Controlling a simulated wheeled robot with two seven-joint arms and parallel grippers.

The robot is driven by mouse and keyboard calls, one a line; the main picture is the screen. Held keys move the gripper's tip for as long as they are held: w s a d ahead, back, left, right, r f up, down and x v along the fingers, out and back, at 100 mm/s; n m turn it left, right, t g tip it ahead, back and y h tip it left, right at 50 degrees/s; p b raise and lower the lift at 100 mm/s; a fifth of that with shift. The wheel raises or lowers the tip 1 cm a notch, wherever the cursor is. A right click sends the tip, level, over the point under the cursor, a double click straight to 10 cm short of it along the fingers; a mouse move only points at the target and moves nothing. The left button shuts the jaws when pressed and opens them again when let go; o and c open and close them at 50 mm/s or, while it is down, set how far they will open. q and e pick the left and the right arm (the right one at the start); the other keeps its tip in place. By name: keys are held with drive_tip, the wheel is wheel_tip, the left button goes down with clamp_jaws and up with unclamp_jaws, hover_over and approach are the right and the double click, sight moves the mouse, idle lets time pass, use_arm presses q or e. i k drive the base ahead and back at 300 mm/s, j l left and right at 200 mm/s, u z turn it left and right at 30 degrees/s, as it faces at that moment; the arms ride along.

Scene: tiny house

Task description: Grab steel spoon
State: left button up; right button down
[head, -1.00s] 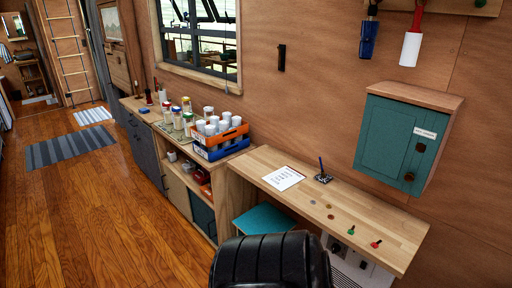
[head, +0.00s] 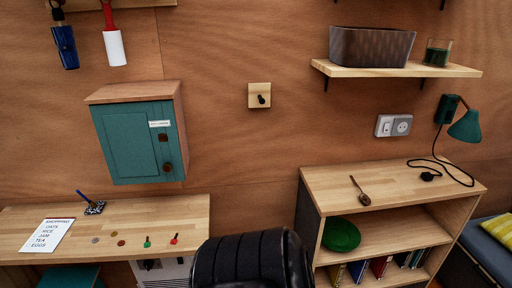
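A small dark brownish spoon (head: 359,191) lies on the wooden top of the low bookcase (head: 413,181) at the right of the head view. Its bowl points toward the front and its handle toward the back left. I cannot tell from its colour whether it is steel. No other spoon is clear in view. Neither of my grippers shows in the head view.
A green bowl (head: 341,235) sits on the shelf below, above several books. A wall shelf holds a dark basket (head: 371,47). A desk (head: 180,219) stands left, with a gap before the bookcase.

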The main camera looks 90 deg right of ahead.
sight(364, 197)
drive_tip(key=z, duration=3.6)
